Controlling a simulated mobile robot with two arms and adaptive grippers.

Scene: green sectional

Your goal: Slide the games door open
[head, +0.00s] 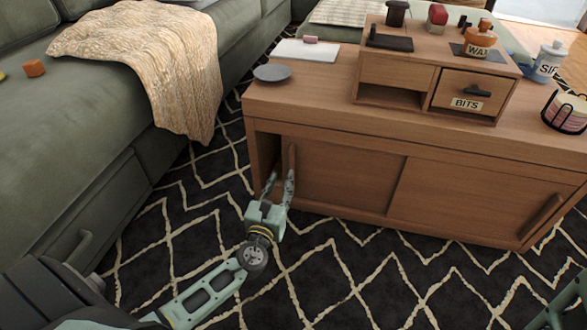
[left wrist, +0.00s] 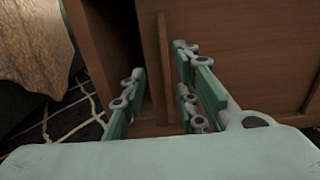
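The wooden cabinet (head: 330,121) has two sliding doors, with no games label that I can read. The left door (head: 350,175) has an upright bar handle (head: 292,160) at its left edge. A dark opening (head: 264,160) shows left of that door, so it stands partly open. The right door (head: 470,198) has a bar handle (head: 541,215) near its right end. My left gripper (head: 280,180) is open at the left door's handle. In the left wrist view the handle (left wrist: 164,65) stands between the spread fingers; I cannot tell whether either touches it. My right gripper is out of view.
The green sofa (head: 85,110) with a beige throw (head: 150,55) stands left, across a strip of patterned rug (head: 330,270). The cabinet top holds a grey plate (head: 272,73), a small drawer unit (head: 400,78) and jars. Rug in front of the doors is clear.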

